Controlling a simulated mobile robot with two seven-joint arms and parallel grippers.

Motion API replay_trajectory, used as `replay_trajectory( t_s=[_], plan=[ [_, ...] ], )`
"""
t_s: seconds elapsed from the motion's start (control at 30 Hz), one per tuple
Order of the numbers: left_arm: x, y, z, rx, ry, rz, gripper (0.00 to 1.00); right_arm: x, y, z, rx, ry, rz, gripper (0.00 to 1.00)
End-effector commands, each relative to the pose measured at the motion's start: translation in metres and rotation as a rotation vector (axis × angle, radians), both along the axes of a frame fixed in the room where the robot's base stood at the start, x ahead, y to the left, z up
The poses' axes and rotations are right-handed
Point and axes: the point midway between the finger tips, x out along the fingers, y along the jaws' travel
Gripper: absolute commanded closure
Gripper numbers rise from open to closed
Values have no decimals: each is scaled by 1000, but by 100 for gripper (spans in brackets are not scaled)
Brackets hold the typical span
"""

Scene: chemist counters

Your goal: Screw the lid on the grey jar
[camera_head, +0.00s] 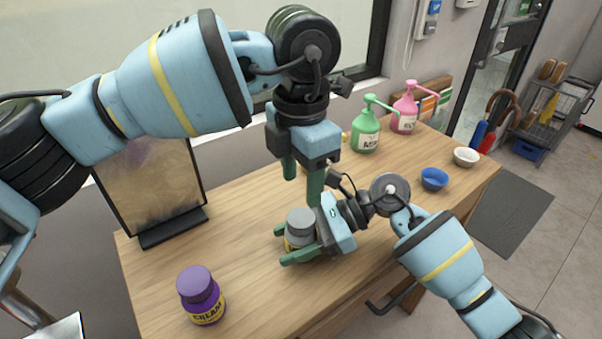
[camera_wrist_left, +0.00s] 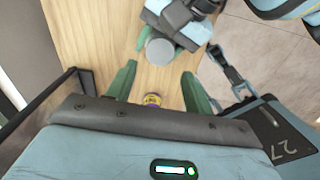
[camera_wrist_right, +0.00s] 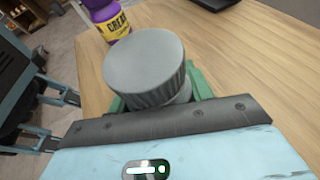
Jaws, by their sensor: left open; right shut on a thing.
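My right gripper (camera_head: 283,246) is shut around the jar below the lid, coming from the right. My left gripper (camera_head: 302,182) is open and empty, pointing down above the jar and lid. In the left wrist view the lid (camera_wrist_left: 160,51) shows beyond its fingertips. The jar's body is mostly hidden by the right gripper.
A purple cream jar (camera_head: 201,296) stands at the front left. A framed panel (camera_head: 150,188) stands at the left back. Green (camera_head: 366,132) and pink (camera_head: 406,118) pump bottles stand at the back. Blue (camera_head: 434,179) and white (camera_head: 466,157) bowls are at right. The table's left middle is clear.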

Motion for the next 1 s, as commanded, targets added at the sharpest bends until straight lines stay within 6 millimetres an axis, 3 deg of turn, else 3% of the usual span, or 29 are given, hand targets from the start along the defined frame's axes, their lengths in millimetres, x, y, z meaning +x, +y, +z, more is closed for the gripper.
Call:
replay_trajectory(
  t_s=[0.57, 1.0],
  plan=[
    [0, 0, -1, 0, 1, 64, 48, 0, 0, 0, 1, -1, 0, 100],
    [0, 0, -59, 1, 3, 64, 48, 0, 0, 0, 1, -1, 0, 100]
  ],
)
